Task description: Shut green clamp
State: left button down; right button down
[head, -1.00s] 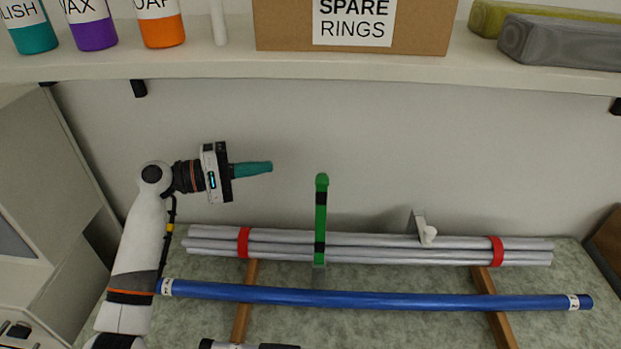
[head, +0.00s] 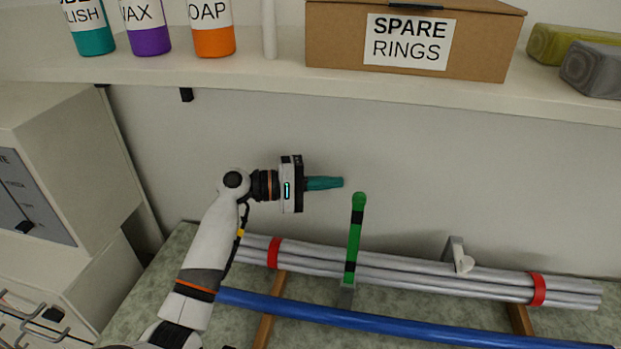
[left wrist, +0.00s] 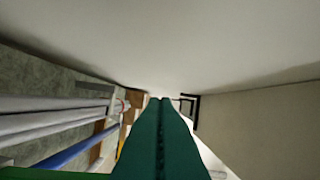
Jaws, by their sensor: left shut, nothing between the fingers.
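The green clamp (head: 355,235) has a green lever with black bands. In the head view the lever stands nearly upright, its foot at the bundle of grey rods (head: 410,275). My left gripper (head: 341,183) has teal fingers. They are shut and empty, pointing right, a little left of and above the lever's rounded top in the picture. A small gap shows between them. The shut fingers (left wrist: 160,101) fill the middle of the left wrist view. A green strip (left wrist: 40,174) at that view's lower left may be the lever. My right gripper is not in view.
Red bands (head: 274,253) wrap the rods. A blue rod (head: 400,322) lies in front on wooden bars (head: 268,318). Above hangs a shelf (head: 240,80) with bottles and a cardboard box (head: 330,40). A cabinet stands at left.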

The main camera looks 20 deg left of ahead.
pick_arm(q)
jog(key=d+p, duration=0.1)
jog(key=s+d+p, duration=0.1)
jog(key=s+d, duration=0.1)
jog(key=d, duration=0.1)
jog(key=shift+r+p, duration=0.2)
jog(key=shift+p, duration=0.2)
jog(key=shift+s, duration=0.1)
